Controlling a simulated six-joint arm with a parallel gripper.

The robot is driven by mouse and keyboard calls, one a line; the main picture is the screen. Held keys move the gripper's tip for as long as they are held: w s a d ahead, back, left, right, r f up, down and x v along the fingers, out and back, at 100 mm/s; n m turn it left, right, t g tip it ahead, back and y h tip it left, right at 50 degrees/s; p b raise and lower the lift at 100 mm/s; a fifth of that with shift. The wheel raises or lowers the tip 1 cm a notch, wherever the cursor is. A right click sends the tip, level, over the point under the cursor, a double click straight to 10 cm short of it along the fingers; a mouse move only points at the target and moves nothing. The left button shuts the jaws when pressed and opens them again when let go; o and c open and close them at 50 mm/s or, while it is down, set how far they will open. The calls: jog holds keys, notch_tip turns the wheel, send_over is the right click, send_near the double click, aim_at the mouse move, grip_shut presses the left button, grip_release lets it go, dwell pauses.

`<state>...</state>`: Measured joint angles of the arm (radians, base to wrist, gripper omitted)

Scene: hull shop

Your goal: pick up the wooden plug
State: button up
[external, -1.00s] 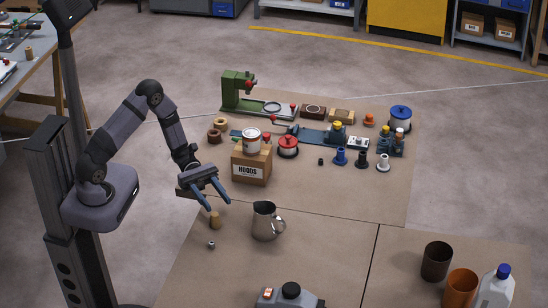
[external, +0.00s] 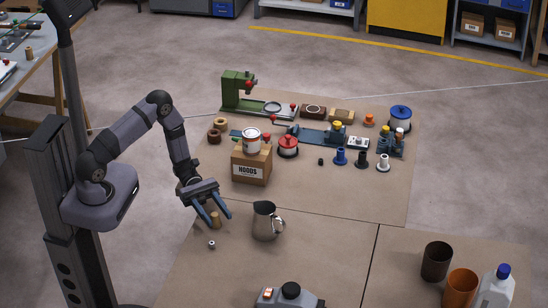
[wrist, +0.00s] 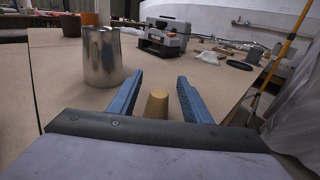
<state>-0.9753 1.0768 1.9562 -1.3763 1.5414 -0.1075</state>
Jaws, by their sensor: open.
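The wooden plug (external: 215,219) is a small tan cylinder standing upright on the brown table. It also shows in the wrist view (wrist: 157,105), a short tapered piece between the two fingers. My gripper (external: 217,221) is open, its two blue fingers pointing down with one on each side of the plug. In the wrist view the fingers (wrist: 158,84) are apart, with a gap visible on both sides of the plug. The lower part of the plug is hidden by my gripper body in the wrist view.
A metal pitcher (external: 265,222) stands close to the right of the plug. A small metal nut (external: 212,244) lies just in front. A cardboard box labelled HOODS (external: 251,166) with a can on it stands behind. The table in front is mostly clear.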

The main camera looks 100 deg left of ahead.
aim_at(217, 217)
jog(key=shift+w+d+f+p, duration=0.25)
jog(key=shift+w+d+p, duration=0.1)
jog(key=shift+w+d, duration=0.2)
jog(key=shift+w+d+f+p, duration=0.2)
jog(key=shift+w+d+p, duration=0.1)
jog(key=shift+w+d, duration=0.25)
jog(key=c, duration=1.1)
